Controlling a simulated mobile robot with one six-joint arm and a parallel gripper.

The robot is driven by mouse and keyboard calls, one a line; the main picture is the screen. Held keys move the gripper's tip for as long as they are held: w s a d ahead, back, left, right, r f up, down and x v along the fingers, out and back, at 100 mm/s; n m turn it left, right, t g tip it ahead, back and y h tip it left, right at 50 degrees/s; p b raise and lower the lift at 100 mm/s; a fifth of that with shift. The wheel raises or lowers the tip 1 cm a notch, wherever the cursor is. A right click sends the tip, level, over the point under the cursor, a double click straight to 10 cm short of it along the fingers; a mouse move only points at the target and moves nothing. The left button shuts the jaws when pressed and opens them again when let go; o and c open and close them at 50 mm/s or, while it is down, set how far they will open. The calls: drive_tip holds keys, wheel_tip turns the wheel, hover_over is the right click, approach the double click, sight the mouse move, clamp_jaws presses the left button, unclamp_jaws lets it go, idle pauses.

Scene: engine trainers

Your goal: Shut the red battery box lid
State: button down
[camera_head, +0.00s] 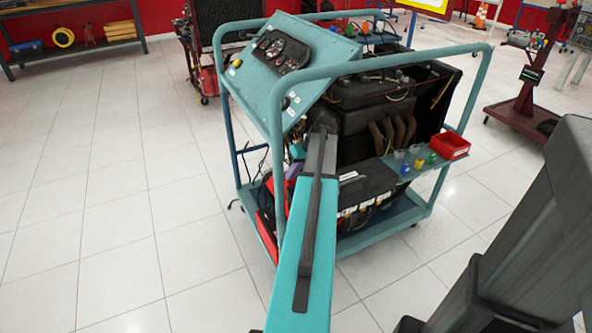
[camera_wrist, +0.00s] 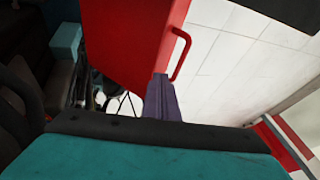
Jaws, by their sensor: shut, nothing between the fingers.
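The red battery box (camera_head: 266,226) sits low on the left side of the teal engine trainer cart, partly hidden behind my arm in the head view. A raised red piece (camera_head: 293,172), apparently its lid, shows above it beside my arm. In the wrist view the red lid (camera_wrist: 130,35) is a large flat panel with a red loop handle (camera_wrist: 184,52) at its right edge. My gripper (camera_wrist: 162,88) is shut and empty, its fingertips at the panel's lower right, close to the handle. I cannot tell whether they touch it.
The trainer cart (camera_head: 354,67) has a tube frame, gauge panel and engine. A small red tray (camera_head: 450,146) stands on its right shelf. A black battery-like block (camera_head: 366,186) sits behind my arm. The tiled floor (camera_head: 120,210) to the left is clear.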

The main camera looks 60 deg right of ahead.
drive_tip(key=shift+w+a+f+b, duration=0.15)
drive_tip(key=shift+w+a+f, duration=0.4)
drive_tip(key=shift+a, duration=0.15)
drive_tip(key=shift+w+a+f+b, duration=0.15)
drive_tip(key=shift+w+a+f, duration=0.3)
drive_tip(key=shift+a, duration=0.2)
drive_tip(key=shift+s+f, duration=0.1)
